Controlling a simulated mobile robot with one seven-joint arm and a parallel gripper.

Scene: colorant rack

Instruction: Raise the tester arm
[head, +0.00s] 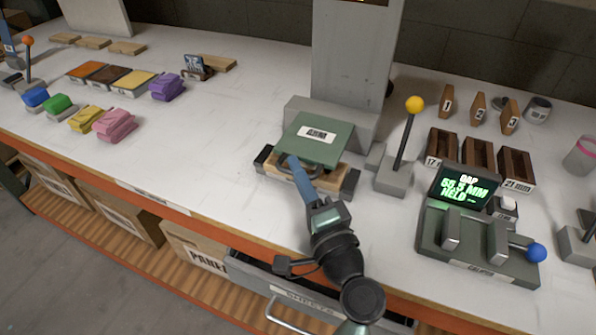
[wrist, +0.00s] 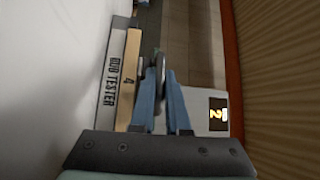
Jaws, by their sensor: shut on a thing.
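The rub tester (head: 347,183) stands on the bench, with a green labelled plate (head: 318,139) on top, lying nearly flat. A dark curved handle (head: 284,171) shows at the plate's front edge. My gripper (head: 294,160) reaches up from the front with its blue fingers at this handle. In the wrist view the fingers are shut on the dark handle (wrist: 159,64). The fingers partly hide the handle.
A yellow-knobbed lever (head: 391,175) stands right of the tester. A green gauge with a lit display (head: 465,188) is further right, near wooden holders (head: 478,156). Coloured cloth pads (head: 115,124) lie at left. Bench is clear between pads and tester.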

